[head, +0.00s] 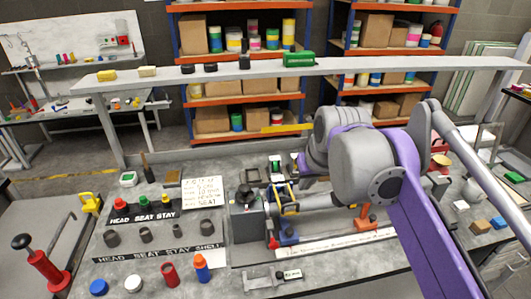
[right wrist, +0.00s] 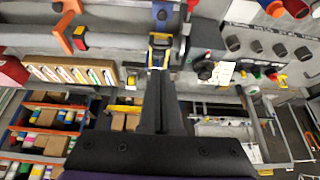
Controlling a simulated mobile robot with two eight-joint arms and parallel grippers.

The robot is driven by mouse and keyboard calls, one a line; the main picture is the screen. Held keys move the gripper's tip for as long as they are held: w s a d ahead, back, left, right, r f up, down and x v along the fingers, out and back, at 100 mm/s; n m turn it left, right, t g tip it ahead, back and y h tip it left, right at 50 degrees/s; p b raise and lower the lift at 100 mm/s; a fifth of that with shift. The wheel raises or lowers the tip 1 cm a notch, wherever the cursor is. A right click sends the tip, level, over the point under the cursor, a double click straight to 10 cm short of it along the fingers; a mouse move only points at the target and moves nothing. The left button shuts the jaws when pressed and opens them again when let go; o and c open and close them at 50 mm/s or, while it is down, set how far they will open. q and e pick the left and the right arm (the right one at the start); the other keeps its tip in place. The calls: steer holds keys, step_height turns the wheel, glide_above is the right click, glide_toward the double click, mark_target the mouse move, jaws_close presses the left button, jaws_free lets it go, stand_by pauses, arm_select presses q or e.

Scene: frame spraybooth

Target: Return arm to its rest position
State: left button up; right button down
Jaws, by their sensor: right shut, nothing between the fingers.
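My right arm, purple and grey, comes in from the right of the head view and folds over the middle of the bench. Its gripper (head: 289,188) is small there and partly covered by the arm. In the right wrist view its dark fingers (right wrist: 158,76) are together and empty. Their tips point at a yellow and blue clamp (right wrist: 158,42) on the bench fixture; I cannot tell whether they touch it. My left gripper is not in view.
A grey box (head: 247,219) and an orange clamp (head: 366,217) stand close below the arm. Labelled rows of caps and sleeves (head: 145,235) lie left. A long raised shelf (head: 210,78) crosses behind. A red hand tool (head: 42,264) stands at front left.

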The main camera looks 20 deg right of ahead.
steer(key=s+a+f+n, duration=0.1)
steer(key=s+a+f, duration=0.2)
steer(key=f, duration=0.5)
steer(key=s+a+f, duration=0.4)
steer(key=s+f, duration=0.1)
steer(key=f, duration=0.3)
steer(key=s+a+f+n+y, duration=0.1)
steer(key=s+a+f, duration=0.3)
steer(key=f, duration=0.4)
steer(key=shift+s+n, duration=0.2)
steer(key=shift+n, duration=0.1)
